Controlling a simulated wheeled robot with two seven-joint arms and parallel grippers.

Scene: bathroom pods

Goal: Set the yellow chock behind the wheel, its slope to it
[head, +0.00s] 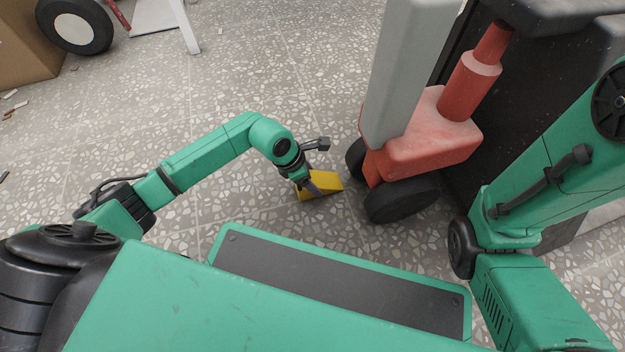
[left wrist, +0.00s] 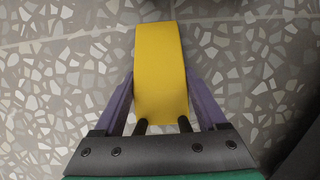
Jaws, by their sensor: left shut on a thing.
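The yellow chock (head: 328,181) is at or just above the speckled floor, left of the red wheeled unit. My left gripper (head: 309,185) is shut on it. In the left wrist view, the chock (left wrist: 160,60) lies between the purple fingers (left wrist: 160,88) and extends beyond them. The unit's near black wheel (head: 402,198) is right of the chock, with a small gap of floor between. Its other black wheel (head: 356,158) is farther back. The chock seems to thin toward the wheels, but its exact slope is hard to tell. My right gripper is out of view.
The red body (head: 425,145) carries a grey post (head: 405,75) and a red cylinder (head: 470,85). A dark panel (head: 500,120) stands behind it. Another wheel (head: 76,30) and a cardboard box (head: 22,50) are at the far left.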

